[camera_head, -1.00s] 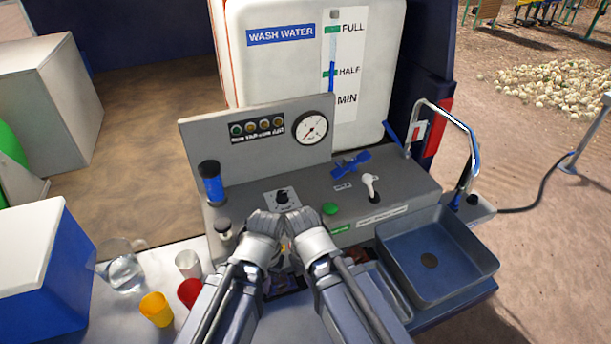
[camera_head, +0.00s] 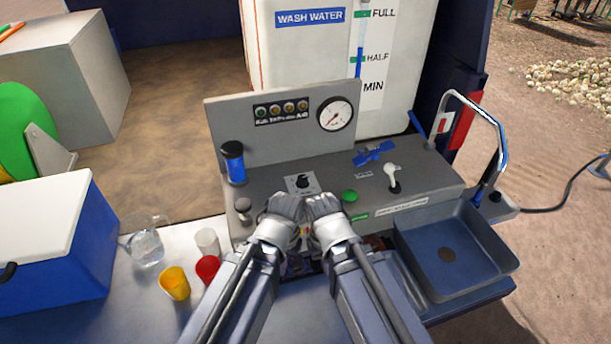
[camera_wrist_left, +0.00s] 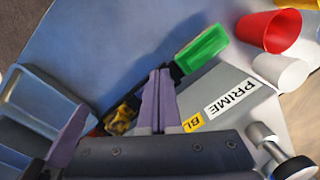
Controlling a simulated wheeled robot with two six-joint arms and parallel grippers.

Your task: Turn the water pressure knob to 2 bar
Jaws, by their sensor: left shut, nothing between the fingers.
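The black knob (camera_head: 302,183) sits on a small light plate on the grey panel deck. The round pressure gauge (camera_head: 335,114) is on the upright panel behind it; its scale is too small to read. My left gripper (camera_head: 287,203) is in front of the knob, to its left, and appears apart from it. In the left wrist view its purple fingers (camera_wrist_left: 158,100) are shut together and empty. My right gripper (camera_head: 321,203) is close beside it, front right of the knob; its fingers cannot be made out.
The sink (camera_head: 490,240) is at right. Cups (camera_head: 174,282) and a jug (camera_head: 147,248) stand at left. A PRIME label (camera_wrist_left: 236,96) shows below the left gripper.

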